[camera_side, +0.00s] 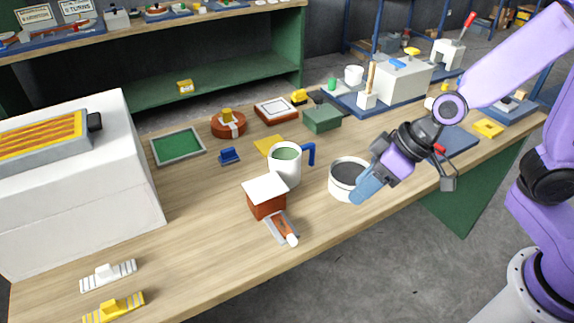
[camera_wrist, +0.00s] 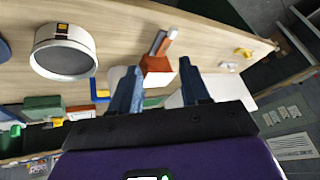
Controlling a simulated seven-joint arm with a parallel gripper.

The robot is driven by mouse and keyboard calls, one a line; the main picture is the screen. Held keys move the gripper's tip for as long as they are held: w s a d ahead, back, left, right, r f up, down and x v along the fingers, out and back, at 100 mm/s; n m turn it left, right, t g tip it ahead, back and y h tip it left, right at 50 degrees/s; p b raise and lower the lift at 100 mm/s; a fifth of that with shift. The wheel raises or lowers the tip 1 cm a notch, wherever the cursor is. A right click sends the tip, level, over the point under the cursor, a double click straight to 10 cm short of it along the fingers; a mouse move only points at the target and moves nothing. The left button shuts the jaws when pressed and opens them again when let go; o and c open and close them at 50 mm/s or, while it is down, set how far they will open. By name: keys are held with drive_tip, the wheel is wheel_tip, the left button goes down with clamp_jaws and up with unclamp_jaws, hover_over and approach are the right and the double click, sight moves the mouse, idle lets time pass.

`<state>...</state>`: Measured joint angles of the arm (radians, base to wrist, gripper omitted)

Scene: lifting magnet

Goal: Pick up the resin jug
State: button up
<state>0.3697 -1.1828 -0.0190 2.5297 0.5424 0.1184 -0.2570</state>
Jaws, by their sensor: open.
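The resin jug (camera_side: 285,176) is a white cup with green contents and a blue handle on its right, standing upright on the bench. In the wrist view, the jug (camera_wrist: 117,72) is partly hidden behind the left finger, with its blue handle (camera_wrist: 99,90) to the left. My gripper (camera_side: 366,187) is in the air to the right of the jug, apart from it, and overlaps the white pot in the side view. In the wrist view, my gripper (camera_wrist: 160,66) has its two blue fingers spread with nothing held between them.
A white pot (camera_side: 342,188) with dark contents stands right of the jug. A brick-red block with a white top (camera_side: 265,187) and a trowel (camera_side: 284,229) lie in front of it. A green box (camera_side: 322,119) is behind.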

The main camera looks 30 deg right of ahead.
drive_tip(key=w+d+f+m+t+h, duration=0.1)
drive_tip(key=w+m+t+h, duration=0.15)
drive_tip(key=w, duration=0.55)
drive_tip(key=m+t+h, duration=0.3)
drive_tip(key=m, duration=0.1)
approach(314, 154)
drive_tip(key=shift+y, duration=0.25)
drive_tip(key=shift+d+f+x, duration=0.1)
drive_tip(key=shift+x, duration=1.2)
drive_tip(key=shift+d+f+x, duration=0.1)
drive_tip(key=shift+d+x, duration=0.05)
drive_tip(key=shift+x, duration=4.1)
drive_tip(key=shift+a+r, duration=0.1)
clamp_jaws()
